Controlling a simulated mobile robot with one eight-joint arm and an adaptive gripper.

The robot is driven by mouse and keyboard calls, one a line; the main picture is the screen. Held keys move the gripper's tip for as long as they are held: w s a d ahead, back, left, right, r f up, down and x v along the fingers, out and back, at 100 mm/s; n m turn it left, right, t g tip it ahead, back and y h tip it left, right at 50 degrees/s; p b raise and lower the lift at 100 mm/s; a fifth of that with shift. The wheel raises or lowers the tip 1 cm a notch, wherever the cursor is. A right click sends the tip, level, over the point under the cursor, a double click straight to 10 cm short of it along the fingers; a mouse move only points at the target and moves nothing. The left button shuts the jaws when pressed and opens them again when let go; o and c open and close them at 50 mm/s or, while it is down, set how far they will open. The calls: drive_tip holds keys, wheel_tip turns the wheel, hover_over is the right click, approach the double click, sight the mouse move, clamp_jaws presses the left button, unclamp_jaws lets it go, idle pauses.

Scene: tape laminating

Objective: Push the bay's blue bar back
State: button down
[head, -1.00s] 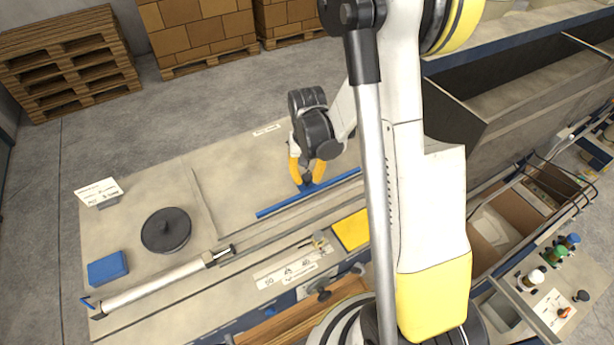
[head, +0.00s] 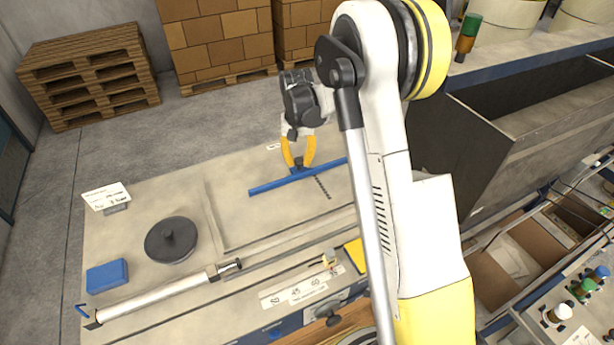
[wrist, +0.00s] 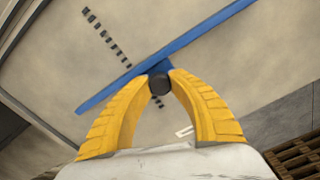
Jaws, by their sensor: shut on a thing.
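The blue bar (head: 285,181) lies across the beige bay surface (head: 240,215), slanting up to the right in the head view, its right end passing behind my arm. It also crosses the wrist view (wrist: 200,32). My gripper (head: 299,165) has its yellow fingers closed on the dark knob (wrist: 160,84) fixed to the bar's middle. A dashed dark scale (head: 322,188) shows on the surface in front of the bar; in the wrist view it runs on both sides of the bar.
A black round weight (head: 172,240), a blue block (head: 107,276) and a white-silver roller (head: 155,291) lie on the left of the bench. A label card (head: 106,196) stands at the back left. A wooden pallet stack (head: 85,75) stands on the floor beyond.

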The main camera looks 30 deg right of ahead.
sight(297, 159)
drive_tip(key=shift+w, duration=0.8)
drive_tip(key=c, duration=1.1)
unclamp_jaws()
wheel_tip(297, 159, up, 12)
